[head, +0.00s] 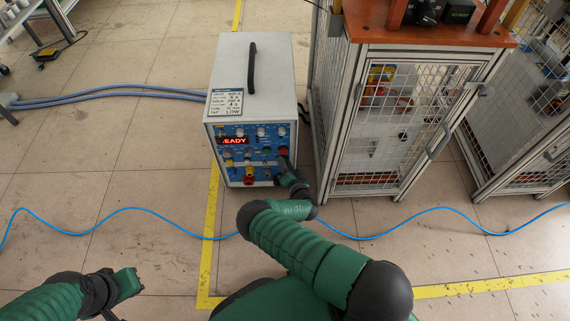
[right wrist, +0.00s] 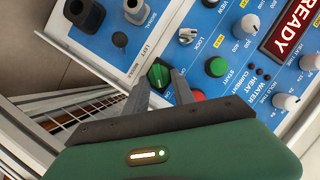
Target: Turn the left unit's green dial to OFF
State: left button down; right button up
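In the head view my right gripper (head: 286,165) is at the lower right of the front of the grey heater unit (head: 228,80) and hides the dial. My left gripper (head: 124,286) is at the lower left, away from the unit; its fingers are unclear.
A red button (right wrist: 198,95) and a green start button (right wrist: 215,67) are close to the right finger. A lit display (head: 233,140) reads READY. A mesh-sided cabinet (head: 345,130) stands right of the unit. A blue cable (head: 150,211) crosses the floor.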

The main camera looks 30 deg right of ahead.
grip_shut()
jog(key=shift+s, duration=0.1)
